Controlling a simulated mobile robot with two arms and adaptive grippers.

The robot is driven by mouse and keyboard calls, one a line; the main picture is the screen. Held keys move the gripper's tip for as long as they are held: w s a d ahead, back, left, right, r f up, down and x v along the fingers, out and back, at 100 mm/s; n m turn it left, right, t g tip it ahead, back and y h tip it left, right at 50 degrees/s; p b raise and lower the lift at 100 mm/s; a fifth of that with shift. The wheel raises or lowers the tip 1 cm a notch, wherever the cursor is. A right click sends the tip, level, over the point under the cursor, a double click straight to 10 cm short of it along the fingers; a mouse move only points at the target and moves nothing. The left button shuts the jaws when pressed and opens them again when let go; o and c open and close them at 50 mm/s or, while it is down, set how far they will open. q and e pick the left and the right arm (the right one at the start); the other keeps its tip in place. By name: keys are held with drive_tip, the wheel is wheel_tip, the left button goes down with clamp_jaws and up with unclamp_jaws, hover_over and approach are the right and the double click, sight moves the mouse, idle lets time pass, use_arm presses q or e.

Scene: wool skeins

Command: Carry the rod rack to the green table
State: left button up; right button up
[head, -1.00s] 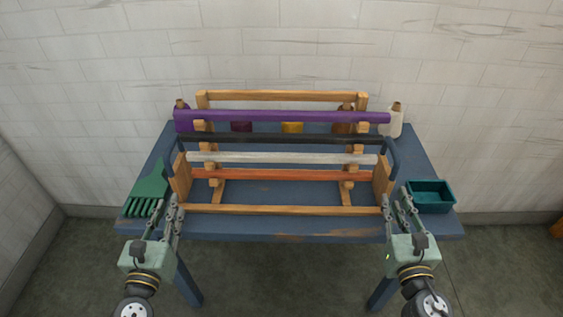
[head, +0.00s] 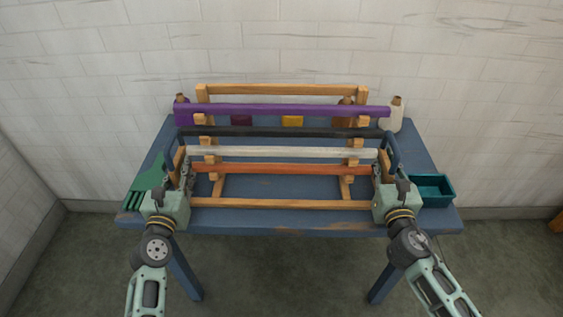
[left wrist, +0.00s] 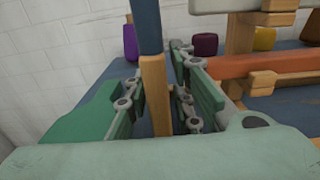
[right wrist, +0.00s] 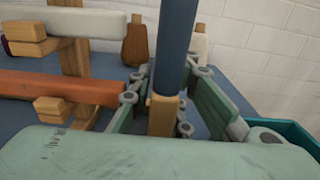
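The wooden rod rack (head: 281,90) stands on a blue table (head: 280,217) and bears purple, black, white and orange rods. Its ends have wooden posts with dark blue upper parts, seen in the left wrist view (left wrist: 155,90) and right wrist view (right wrist: 163,115). My left gripper (head: 183,165) is at the left end, its fingers open on either side of that post. My right gripper (head: 381,165) is at the right end, its fingers likewise open around the other post. Small gaps seem to show beside both posts. No green table is in view.
A green brush-like tool (head: 146,182) lies at the table's left, close to my left gripper. A teal tray (head: 432,190) is at the right, near my right gripper.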

use_arm(q)
drive_tip(key=shift+w, duration=0.3)
use_arm(e)
drive_tip(key=shift+w, duration=0.3)
use_arm(q)
drive_tip(key=shift+c, duration=0.4)
use_arm(e)
drive_tip(key=shift+c, duration=0.3)
use_arm(q)
clamp_jaws()
use_arm(e)
clamp_jaws()
use_arm(q)
drive_tip(key=shift+r, duration=0.3)
use_arm(e)
drive_tip(key=shift+r, duration=0.3)
